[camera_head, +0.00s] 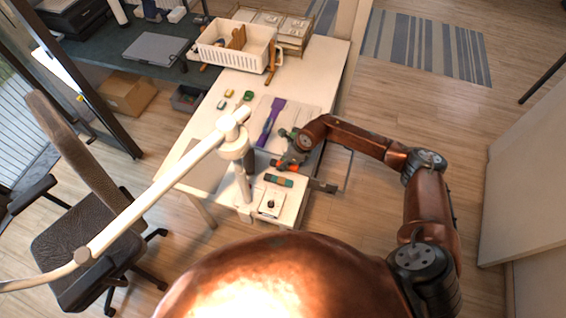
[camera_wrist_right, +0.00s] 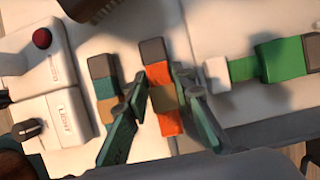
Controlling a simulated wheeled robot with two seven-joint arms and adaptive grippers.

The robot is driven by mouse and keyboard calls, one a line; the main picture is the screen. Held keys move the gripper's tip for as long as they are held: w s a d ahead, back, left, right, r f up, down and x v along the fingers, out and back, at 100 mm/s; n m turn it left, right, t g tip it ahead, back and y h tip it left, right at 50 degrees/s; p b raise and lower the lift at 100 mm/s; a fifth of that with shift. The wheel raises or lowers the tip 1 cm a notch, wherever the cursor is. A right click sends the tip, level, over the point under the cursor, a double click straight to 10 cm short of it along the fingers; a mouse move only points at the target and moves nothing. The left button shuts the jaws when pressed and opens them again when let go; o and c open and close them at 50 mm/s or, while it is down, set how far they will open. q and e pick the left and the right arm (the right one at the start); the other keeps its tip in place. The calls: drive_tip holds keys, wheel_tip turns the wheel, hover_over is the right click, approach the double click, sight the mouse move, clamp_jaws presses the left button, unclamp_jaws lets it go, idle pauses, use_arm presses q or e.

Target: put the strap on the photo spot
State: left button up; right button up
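In the head view my right gripper (camera_head: 290,158) is low over the front part of the white table. In the right wrist view its teal fingers (camera_wrist_right: 160,88) are against both long edges of an orange strap with a tan band and dark end (camera_wrist_right: 160,70). The orange strap also shows under the gripper in the head view (camera_head: 285,166). A teal and tan strap (camera_wrist_right: 104,85) lies beside it. A green strap (camera_wrist_right: 280,60) is on the other side. A purple strap (camera_head: 270,122) lies further back. I cannot tell which surface is the photo spot. My left gripper is not in view.
A white lamp-like arm (camera_head: 160,190) crosses above the table's left side, near a post. A white box with a dark knob (camera_head: 272,203) stands at the front edge. A white basket (camera_head: 237,45) is at the back. A grey mat (camera_head: 205,165) on the left is clear.

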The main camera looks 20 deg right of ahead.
drive_tip(key=o, duration=0.4)
drive_tip(key=shift+o, duration=0.2)
